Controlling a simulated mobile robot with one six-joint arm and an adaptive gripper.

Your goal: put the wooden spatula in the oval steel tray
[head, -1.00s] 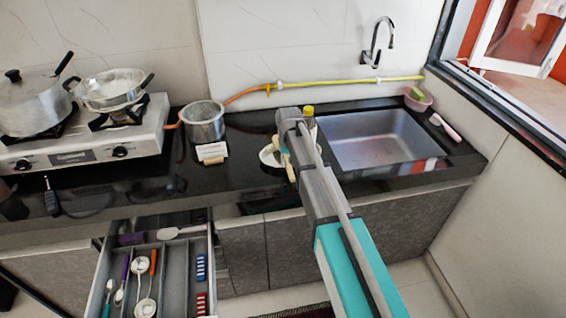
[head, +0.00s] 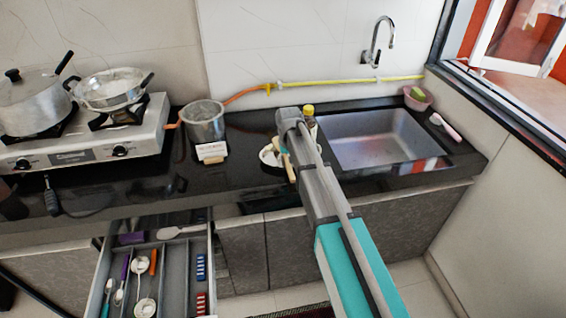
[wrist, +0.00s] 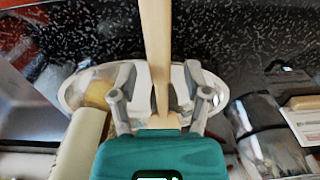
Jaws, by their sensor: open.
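The wooden spatula (wrist: 155,45) runs from the top of the wrist view down between my fingers, over the oval steel tray. It also shows in the head view (head: 291,168) beside my arm, one end reaching past the tray's near side. The oval steel tray (wrist: 72,92) lies on the black counter under my gripper; its left rim shows in the head view (head: 266,157). My gripper (wrist: 160,97) is open, with one finger on each side of the spatula and gaps between. The spatula's far end is hidden by my gripper, and I cannot tell whether it rests on the tray floor.
A yellow-capped bottle (head: 308,112) stands close behind the tray. The sink (head: 375,140) is to the right. A steel pot (head: 204,122) and a white card on a holder (head: 211,151) stand to the left. An open cutlery drawer (head: 172,255) juts out below.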

